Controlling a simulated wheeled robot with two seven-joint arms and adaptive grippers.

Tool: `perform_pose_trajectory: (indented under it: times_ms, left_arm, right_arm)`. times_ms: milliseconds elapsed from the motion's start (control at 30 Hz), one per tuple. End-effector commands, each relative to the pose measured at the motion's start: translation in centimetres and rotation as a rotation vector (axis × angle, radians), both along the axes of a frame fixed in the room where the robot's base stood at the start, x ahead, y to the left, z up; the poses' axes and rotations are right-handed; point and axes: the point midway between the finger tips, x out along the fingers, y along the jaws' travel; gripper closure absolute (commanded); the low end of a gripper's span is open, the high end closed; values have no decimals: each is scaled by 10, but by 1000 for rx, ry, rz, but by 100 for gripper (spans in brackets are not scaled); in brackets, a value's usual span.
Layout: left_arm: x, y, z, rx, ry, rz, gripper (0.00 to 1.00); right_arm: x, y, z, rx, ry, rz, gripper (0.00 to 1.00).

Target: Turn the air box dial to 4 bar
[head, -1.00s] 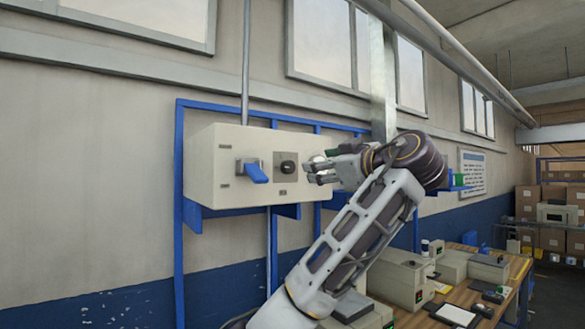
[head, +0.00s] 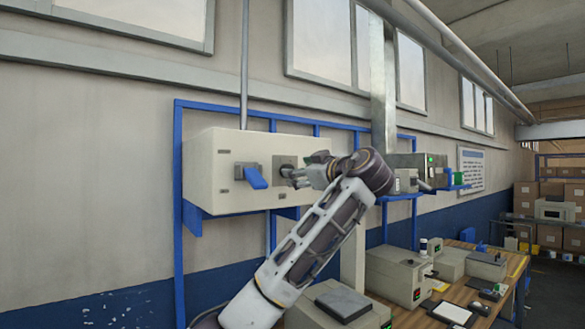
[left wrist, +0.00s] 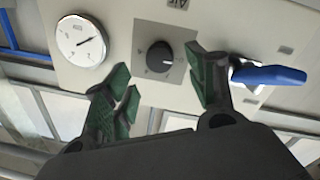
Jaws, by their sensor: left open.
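The beige air box (head: 215,170) hangs on the wall on a blue frame. Its black dial (left wrist: 160,56) sits on a grey square plate and shows whole in the left wrist view; its white mark points to the right there. In the head view my gripper partly hides the dial. My right gripper is not in view.
A blue lever handle (head: 256,177) sticks out of the box close to the dial; in the left wrist view it (left wrist: 268,75) is just beyond one finger. A workbench (head: 465,313) with grey machines stands at the lower right. Small devices sit on a wall shelf at right.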

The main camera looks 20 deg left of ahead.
Motion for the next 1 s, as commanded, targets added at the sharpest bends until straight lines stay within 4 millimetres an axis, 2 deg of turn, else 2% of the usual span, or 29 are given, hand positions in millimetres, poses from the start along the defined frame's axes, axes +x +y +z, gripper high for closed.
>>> perform_pose_trajectory:
  times_ms: [333, 833, 1000]
  left_arm:
    - [26, 29, 2, 1, 0, 1, 43]
    - [32, 35, 0, 0, 0, -1, 43]
    - [32, 35, 0, 0, 0, -1, 64]
  right_arm:
    - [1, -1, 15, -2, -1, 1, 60]
    - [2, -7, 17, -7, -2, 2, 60]
    - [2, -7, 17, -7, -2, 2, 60]
